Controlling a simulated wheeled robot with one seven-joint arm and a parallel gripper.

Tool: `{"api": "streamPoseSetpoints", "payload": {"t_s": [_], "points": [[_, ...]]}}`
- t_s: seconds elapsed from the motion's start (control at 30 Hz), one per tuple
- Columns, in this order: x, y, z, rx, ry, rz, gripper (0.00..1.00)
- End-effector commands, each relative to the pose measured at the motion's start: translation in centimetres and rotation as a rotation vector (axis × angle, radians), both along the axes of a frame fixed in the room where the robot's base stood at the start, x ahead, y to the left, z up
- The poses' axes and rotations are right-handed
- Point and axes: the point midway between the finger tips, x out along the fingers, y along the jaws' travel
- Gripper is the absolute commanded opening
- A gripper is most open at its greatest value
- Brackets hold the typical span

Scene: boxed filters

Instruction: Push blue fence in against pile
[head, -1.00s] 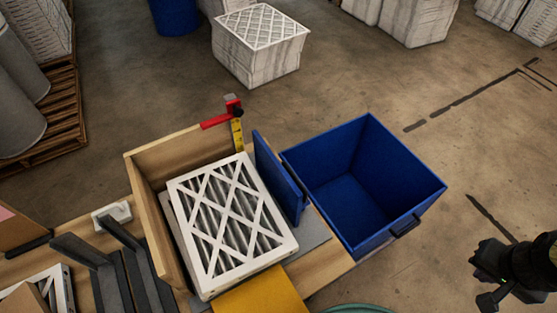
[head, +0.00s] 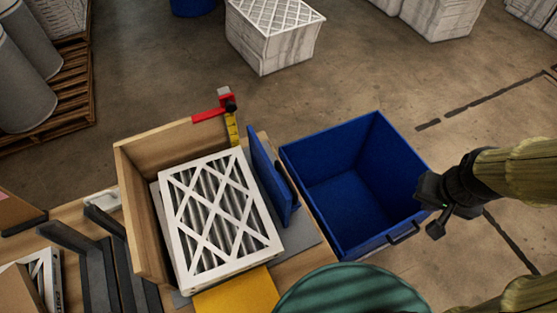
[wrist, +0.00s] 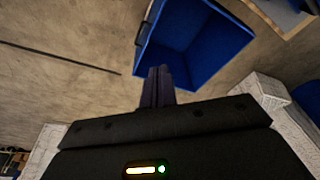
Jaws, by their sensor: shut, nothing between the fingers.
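The blue fence (head: 272,178) is an upright blue panel on the right side of the wooden fixture (head: 152,165). A pile of white-framed pleated filters (head: 216,215) sits inside the fixture, left of the fence. A narrow gap shows between fence and pile at the far end; at the near end I cannot tell whether they touch. My gripper (head: 440,216) is at the right, by the right rim of the blue bin, well apart from the fence. In the wrist view its fingers (wrist: 157,86) are together and empty, with the bin beyond them.
An open blue bin (head: 405,165) stands between my gripper and the fence. A red clamp with a yellow scale (head: 230,115) rises at the fixture's back corner. A yellow sheet (head: 238,297) lies in front of the pile. Dark brackets (head: 98,265) stand at the left.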

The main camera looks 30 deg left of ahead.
Motion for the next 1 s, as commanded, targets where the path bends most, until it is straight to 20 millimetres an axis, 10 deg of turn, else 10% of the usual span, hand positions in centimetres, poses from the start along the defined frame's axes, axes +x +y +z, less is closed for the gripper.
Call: {"api": "streamPoseSetpoints", "payload": {"t_s": [0.57, 1.0], "points": [[1.5, 1.0, -0.4, 0.020, 0.017, -0.031, 0.00], [12.9, 15.7, -6.2, 0.158, 0.244, -0.383, 0.00]]}}
